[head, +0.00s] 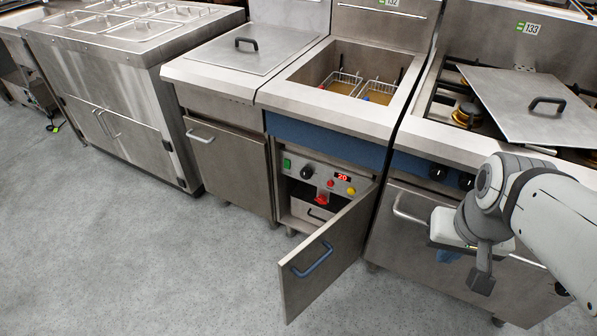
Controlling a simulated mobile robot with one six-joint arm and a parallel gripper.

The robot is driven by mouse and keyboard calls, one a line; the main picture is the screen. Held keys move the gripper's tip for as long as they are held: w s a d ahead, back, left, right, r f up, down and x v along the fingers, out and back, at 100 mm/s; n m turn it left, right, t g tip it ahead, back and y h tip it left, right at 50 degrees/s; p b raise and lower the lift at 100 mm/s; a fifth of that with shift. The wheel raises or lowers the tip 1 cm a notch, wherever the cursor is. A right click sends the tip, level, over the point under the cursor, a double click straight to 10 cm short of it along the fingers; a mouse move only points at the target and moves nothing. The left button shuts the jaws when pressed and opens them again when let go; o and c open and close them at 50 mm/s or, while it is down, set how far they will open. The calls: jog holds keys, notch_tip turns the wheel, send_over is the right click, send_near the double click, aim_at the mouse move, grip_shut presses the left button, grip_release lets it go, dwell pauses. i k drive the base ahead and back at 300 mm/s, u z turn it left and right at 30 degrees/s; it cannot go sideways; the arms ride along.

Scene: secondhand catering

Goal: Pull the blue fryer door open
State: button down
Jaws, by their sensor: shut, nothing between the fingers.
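The fryer (330,130) with the blue front band stands in the middle of the head view, with two wire baskets in its oil well. Its door (330,250) is metal with a blue handle (312,260). The door stands wide open, swung out from its right side, and the control panel (318,176) inside shows a lit red display. My gripper (481,282) is at the right, in front of the range oven and to the right of the door, apart from it. Its fingers are together and hold nothing.
A range (455,140) with a loose metal lid (530,103) on top is at the right. A closed cabinet (230,155) stands left of the fryer, with a larger metal counter (130,95) farther left. The grey floor (150,260) in front is clear at the left.

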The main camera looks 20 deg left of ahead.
aim_at(307, 271)
jog(key=u, duration=1.95)
jog(key=k, duration=0.75)
jog(key=z, duration=1)
jog(key=i, duration=1)
